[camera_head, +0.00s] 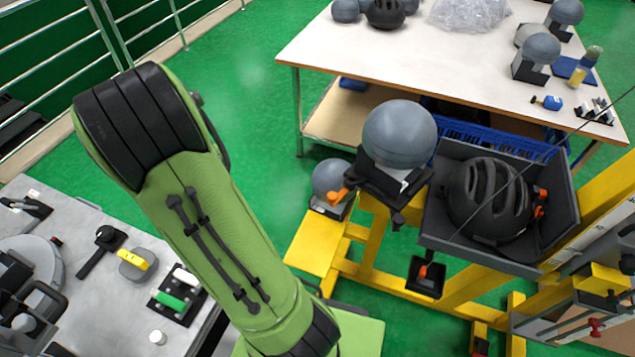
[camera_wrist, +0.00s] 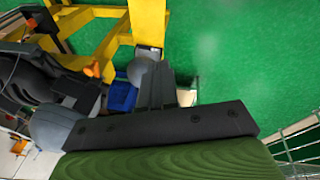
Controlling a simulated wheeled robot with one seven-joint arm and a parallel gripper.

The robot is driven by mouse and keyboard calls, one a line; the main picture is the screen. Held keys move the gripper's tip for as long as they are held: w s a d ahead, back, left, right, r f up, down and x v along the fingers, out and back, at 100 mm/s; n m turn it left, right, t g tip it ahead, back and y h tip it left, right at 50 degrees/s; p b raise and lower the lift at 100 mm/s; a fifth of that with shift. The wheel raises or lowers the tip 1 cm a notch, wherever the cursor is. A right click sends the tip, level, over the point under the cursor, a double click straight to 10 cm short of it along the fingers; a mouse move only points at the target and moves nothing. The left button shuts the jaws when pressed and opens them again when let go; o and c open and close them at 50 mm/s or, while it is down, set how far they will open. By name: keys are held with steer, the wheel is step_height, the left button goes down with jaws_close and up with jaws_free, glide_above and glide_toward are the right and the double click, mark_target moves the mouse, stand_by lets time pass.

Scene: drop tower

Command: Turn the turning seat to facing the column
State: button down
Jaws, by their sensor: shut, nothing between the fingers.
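The turning seat appears to be the black bracket (camera_head: 372,184) at the tower, under a large grey ball-shaped headform (camera_head: 400,133). An orange handle (camera_head: 337,197) sticks out at its left. The yellow column (camera_head: 605,185) stands at the right edge, beyond a black tray (camera_head: 540,258) with a black helmet (camera_head: 490,198). In the wrist view my gripper (camera_wrist: 158,85) is shut and empty, with free air around it. A grey ball (camera_wrist: 52,128) and black parts are left of it. In the head view my green arm hides the gripper.
A second grey ball (camera_head: 332,180) sits low by the yellow base frame (camera_head: 312,248). A white-topped table (camera_head: 400,60) with headforms is behind. A grey bench (camera_head: 75,245) with tools is at the left. Green floor between them is free.

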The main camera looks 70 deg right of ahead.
steer(key=s+d+f+m+g+p, duration=0.6)
steer(key=s+d, duration=0.3)
steer(key=d, duration=0.3)
steer(key=s+f+m+t, duration=0.1)
steer(key=s+f, duration=0.7)
steer(key=s, duration=0.1)
steer(key=shift+s+d+f, duration=0.3)
steer(key=shift+s+f, duration=0.1)
steer(key=shift+s, duration=0.1)
